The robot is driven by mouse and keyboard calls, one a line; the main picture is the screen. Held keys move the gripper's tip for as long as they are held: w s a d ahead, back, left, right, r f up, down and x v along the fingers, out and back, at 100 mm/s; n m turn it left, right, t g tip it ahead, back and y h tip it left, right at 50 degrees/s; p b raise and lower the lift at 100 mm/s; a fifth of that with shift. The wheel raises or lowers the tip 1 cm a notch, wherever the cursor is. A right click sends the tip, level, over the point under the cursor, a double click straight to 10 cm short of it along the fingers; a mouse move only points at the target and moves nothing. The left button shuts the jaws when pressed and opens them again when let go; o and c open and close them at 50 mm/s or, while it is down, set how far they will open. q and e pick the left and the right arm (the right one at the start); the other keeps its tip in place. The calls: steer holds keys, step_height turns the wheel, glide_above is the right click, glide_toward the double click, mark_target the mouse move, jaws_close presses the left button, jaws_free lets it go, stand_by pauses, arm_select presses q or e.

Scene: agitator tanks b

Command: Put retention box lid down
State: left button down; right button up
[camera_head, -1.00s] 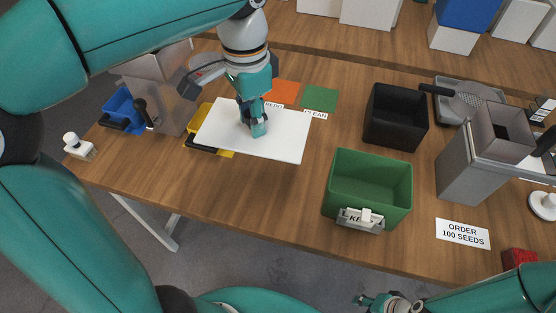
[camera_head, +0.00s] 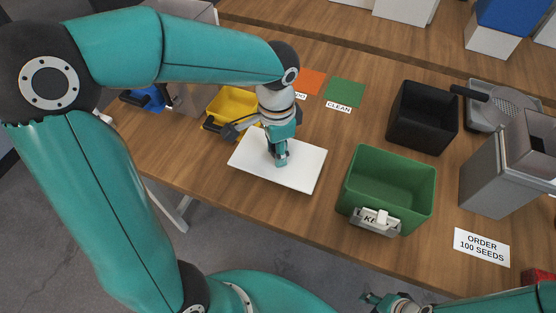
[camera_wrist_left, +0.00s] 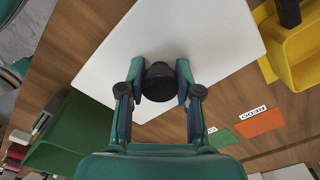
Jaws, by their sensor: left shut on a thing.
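The lid is a flat white rectangular plate (camera_head: 305,175) with a black knob (camera_wrist_left: 159,82) in its middle. My left gripper (camera_head: 281,157) is shut on that knob, with one finger on each side in the left wrist view (camera_wrist_left: 158,92). The lid lies roughly level at the front of the wooden table, left of the green bin. I cannot tell whether it touches the tabletop. An open yellow box (camera_head: 235,103) stands behind the lid, partly hidden by my gripper. My right gripper (camera_head: 378,301) is at the bottom edge, away from the table objects; its jaws are unclear.
The green bin (camera_head: 362,180) stands close to the lid's right. A black bin (camera_head: 425,105) and a grey container (camera_head: 482,178) are farther right. Orange (camera_head: 311,82) and green (camera_head: 345,92) mats lie behind. Bare table (camera_head: 175,145) is left of the lid.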

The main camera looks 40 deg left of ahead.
arm_select(q)
steer(key=shift+f, duration=2.1)
steer(key=c, duration=0.8)
jaws_free()
steer(key=shift+f, duration=0.15)
step_height(320, 180, up, 11)
steer(key=shift+r+p, duration=0.1)
steer(key=shift+p, duration=0.2)
steer(key=shift+r, duration=0.55)
steer(key=shift+s, duration=0.1)
